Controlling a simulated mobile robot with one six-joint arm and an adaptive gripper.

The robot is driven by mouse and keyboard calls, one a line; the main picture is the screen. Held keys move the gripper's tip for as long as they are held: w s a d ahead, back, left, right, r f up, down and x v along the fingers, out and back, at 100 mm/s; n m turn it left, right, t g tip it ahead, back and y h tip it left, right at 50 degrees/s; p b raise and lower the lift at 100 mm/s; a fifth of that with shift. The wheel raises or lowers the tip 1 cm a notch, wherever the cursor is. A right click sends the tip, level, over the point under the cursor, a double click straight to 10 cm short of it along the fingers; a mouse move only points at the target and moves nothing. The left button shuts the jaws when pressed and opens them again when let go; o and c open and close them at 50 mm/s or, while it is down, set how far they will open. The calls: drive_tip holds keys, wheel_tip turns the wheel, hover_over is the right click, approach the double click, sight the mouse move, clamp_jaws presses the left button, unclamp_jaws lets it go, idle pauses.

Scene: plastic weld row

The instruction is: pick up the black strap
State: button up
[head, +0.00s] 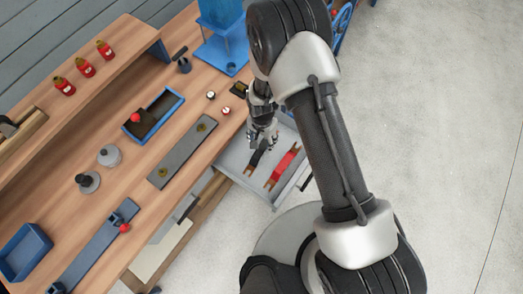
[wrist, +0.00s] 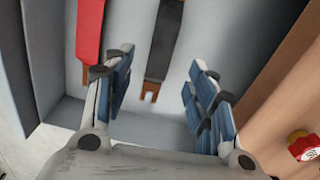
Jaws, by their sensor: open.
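The black strap (head: 257,157) lies in an open grey drawer (head: 233,158) under the workbench. My gripper (head: 262,140) is over the drawer. In the wrist view its blue-padded fingers (wrist: 157,88) are apart, with the near end of the black strap showing between them. The gripper looks empty. Its height above the strap is hard to tell.
The drawer walls stand close around my gripper. The wooden workbench (head: 150,205) borders the drawer and holds a blue tray (head: 155,115), a grey plate (head: 183,150) and other parts. A red-capped item (wrist: 303,146) is at the right in the wrist view. Open floor lies to the right.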

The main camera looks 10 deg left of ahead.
sight(261, 149)
wheel_tip(261, 149, down, 8)
drive_tip(key=shift+s+a+r+b, duration=0.1)
drive_tip(key=shift+s+r+b, duration=0.05)
drive_tip(key=shift+b, duration=0.9)
drive_tip(key=shift+r, duration=0.1)
drive_tip(key=c, duration=1.2)
drive_tip(key=shift+o, duration=0.2)
